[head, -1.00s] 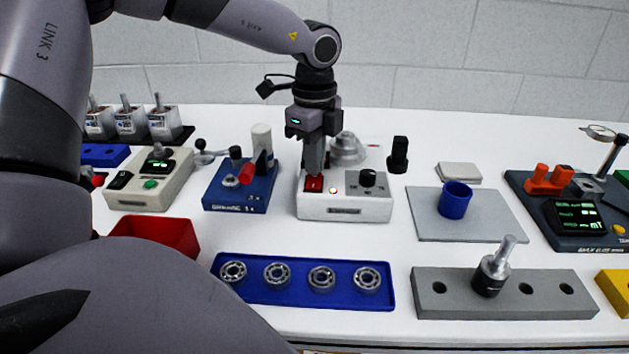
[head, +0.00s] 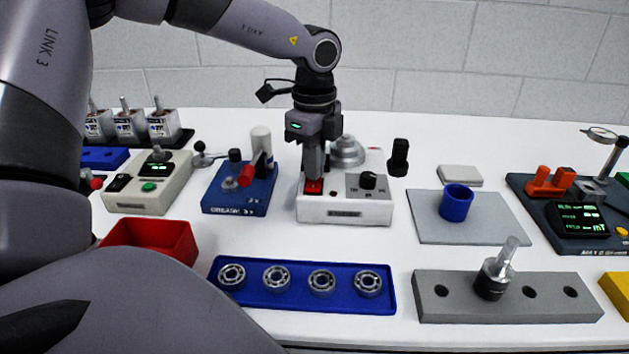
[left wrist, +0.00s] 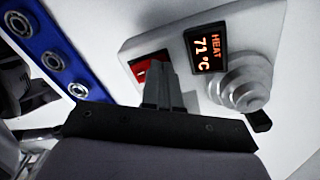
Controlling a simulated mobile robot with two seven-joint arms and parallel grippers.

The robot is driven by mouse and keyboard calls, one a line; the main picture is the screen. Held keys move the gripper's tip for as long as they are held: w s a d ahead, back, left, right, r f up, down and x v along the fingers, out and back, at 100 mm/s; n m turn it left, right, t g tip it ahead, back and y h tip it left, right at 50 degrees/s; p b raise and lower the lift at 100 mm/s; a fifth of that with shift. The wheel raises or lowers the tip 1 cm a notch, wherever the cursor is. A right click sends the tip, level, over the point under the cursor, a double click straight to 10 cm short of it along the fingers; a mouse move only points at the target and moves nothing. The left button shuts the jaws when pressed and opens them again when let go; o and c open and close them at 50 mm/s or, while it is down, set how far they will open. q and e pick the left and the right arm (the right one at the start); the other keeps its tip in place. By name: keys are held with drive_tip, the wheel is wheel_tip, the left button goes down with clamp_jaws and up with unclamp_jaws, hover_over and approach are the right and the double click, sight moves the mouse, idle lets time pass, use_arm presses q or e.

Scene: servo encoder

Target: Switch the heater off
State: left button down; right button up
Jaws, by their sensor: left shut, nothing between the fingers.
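In the left wrist view the fingers partly cover the switch (left wrist: 140,72). Whether the tips still touch it I cannot tell. My right gripper is not in view.
A blue pump-like unit (head: 240,190) stands close left of the heater. A blue tray (head: 300,298) of bearings and a grey block (head: 460,305) lie in front. A blue cup (head: 456,202) on a grey mat (head: 420,225) stands right. White table between is clear.

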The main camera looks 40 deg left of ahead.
use_arm(q)
drive_tip(key=shift+r+p, duration=1.35)
drive_tip(key=shift+r, duration=1.95)
